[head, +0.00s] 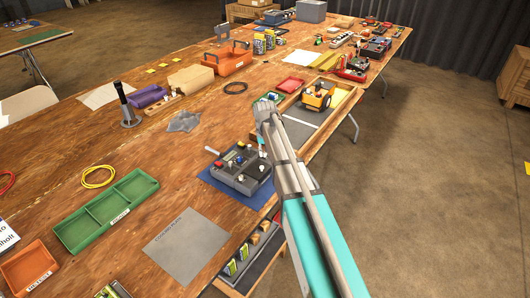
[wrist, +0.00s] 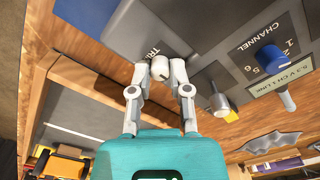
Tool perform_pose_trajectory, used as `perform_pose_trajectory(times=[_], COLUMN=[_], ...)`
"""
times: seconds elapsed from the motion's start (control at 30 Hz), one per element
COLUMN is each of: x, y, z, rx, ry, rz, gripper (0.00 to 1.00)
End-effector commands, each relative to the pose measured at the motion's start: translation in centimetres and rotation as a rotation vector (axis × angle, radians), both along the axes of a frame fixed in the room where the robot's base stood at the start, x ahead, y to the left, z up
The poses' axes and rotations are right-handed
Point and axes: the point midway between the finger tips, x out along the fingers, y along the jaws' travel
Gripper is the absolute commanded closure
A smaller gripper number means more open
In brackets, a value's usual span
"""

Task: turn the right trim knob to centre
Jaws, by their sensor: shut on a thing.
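The grey control box (head: 241,172) lies on a blue mat on the wooden table in the head view. In the wrist view the same box (wrist: 210,22) fills the upper middle, with a "CHANNEL" label and a partly hidden label starting "TRI". My gripper (wrist: 159,70) is shut on a pale trim knob (wrist: 159,68), with one finger on each side of it. The knob's pointer mark is too small to read. My gripper reaches the right edge of the box in the head view (head: 262,150). A blue channel knob (wrist: 270,57) sits to the right, clear of the fingers.
A silver lever (wrist: 218,103) stands close to the right finger. A green tray (head: 108,212) and a grey mat (head: 187,246) lie left of the box.

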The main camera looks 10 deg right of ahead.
Motion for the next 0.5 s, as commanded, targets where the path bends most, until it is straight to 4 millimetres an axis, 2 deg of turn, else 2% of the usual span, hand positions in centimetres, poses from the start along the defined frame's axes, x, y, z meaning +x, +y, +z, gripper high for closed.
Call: perform_pose_trajectory(times=[0.03, 0.2, 0.5], x=[-0.04, -0.04, -0.01], y=[0.01, 0.01, 0.02], z=[-0.01, -0.01, 0.00], rx=[0.000, 0.000, 0.000], ry=[0.001, 0.001, 0.000], rz=[0.000, 0.001, 0.001], gripper=[0.74, 0.42, 0.41])
